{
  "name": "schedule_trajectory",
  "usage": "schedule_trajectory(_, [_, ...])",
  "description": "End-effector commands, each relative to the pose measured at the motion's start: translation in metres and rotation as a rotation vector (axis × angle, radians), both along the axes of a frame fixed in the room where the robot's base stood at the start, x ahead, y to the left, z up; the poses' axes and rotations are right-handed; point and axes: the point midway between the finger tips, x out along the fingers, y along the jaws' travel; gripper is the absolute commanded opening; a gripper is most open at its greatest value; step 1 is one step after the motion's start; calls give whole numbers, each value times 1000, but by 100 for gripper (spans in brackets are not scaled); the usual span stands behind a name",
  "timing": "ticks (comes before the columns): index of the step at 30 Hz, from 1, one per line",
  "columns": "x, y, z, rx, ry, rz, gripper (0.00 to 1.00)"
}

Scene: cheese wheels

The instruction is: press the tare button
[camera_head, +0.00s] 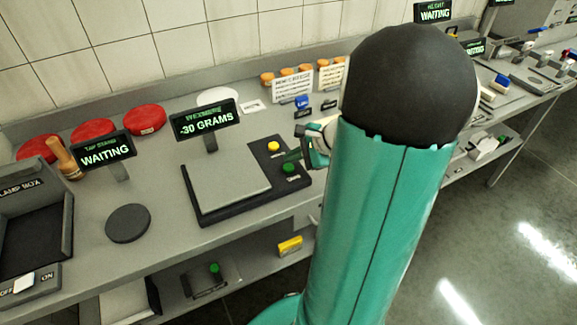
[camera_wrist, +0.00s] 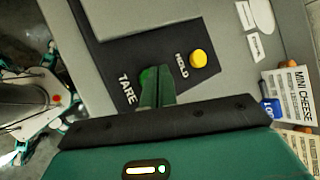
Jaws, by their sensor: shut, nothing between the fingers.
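The scale has a square grey weighing plate (camera_head: 228,185) on a dark base (camera_head: 236,208). Its display (camera_head: 205,120) reads "-30 GRAMS". The green tare button (camera_head: 288,168) sits on the dark strip right of the plate; in the wrist view the button (camera_wrist: 147,75) is mostly hidden behind my fingers, beside the word TARE. The yellow hold button (camera_head: 273,146) is farther back; it also shows in the wrist view (camera_wrist: 198,59). My gripper (camera_wrist: 157,74) is shut and empty, its tips over or at the green button. I cannot tell whether they touch it.
Red wheels (camera_head: 145,119) lie at the back left, near a wooden-handled tool (camera_head: 63,158) and a "WAITING" sign (camera_head: 104,150). A dark round disc (camera_head: 128,223) lies left of the scale. Printed cards (camera_head: 292,86) stand behind it. My arm hides the bench to the right.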

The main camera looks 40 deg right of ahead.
Motion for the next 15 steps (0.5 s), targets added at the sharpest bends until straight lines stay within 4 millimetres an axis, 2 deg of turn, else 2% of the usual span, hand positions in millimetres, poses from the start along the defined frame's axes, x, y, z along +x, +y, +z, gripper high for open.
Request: schedule_trajectory(15, [0, 0, -9, 1, 1, 0, 0])
